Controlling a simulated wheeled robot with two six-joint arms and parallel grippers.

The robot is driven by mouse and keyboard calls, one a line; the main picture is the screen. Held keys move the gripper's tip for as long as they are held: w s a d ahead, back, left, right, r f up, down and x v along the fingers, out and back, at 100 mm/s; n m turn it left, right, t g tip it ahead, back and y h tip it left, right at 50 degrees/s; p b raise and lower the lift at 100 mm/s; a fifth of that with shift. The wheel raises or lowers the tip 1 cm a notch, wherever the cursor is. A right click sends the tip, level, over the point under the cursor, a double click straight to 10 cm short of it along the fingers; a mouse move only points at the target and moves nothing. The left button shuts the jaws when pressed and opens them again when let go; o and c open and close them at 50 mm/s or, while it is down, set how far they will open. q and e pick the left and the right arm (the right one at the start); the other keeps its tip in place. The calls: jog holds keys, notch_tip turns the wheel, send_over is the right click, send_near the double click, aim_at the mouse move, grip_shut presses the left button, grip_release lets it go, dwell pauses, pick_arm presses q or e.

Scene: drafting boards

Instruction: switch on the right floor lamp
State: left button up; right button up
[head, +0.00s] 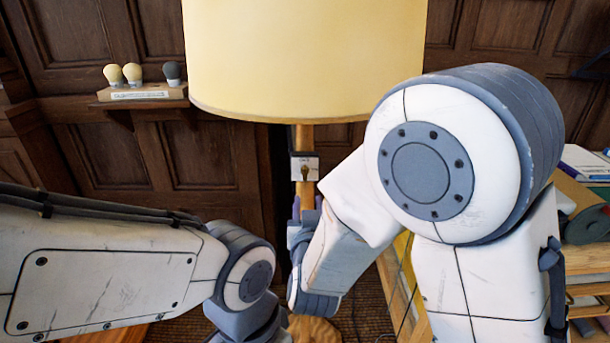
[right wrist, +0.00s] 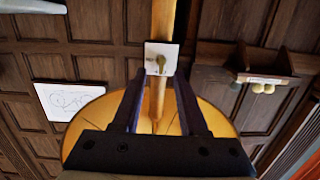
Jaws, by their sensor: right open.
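The floor lamp has a cream shade (head: 300,60) on a wooden pole (head: 304,138). A pale switch plate (head: 297,168) with a small brass toggle (head: 305,173) sits on the pole below the shade. The right wrist view appears upside down; there the plate (right wrist: 152,50) and toggle (right wrist: 161,62) lie just past the fingertips. My right gripper (head: 308,203) is just below the plate in the head view. It is open (right wrist: 160,78), its fingers on either side of the pole in the picture, holding nothing. Contact with the toggle is not visible. My left gripper is out of frame.
A wall shelf (head: 140,103) with several bulbs is at left, on dark panelling. A wooden desk or shelf unit (head: 588,262) with papers and rolls stands at right, partly behind my right arm. A white drawing (right wrist: 68,100) hangs on the wall.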

aim_at(305, 173)
jog(key=shift+t+h, duration=0.3)
jog(key=shift+t, duration=0.3)
jog(key=w, duration=0.3)
jog(key=w+r+p, duration=0.1)
jog(key=w, duration=0.6)
jog(key=shift+a+r+p, duration=0.35)
jog(key=shift+p, duration=0.05)
grip_shut()
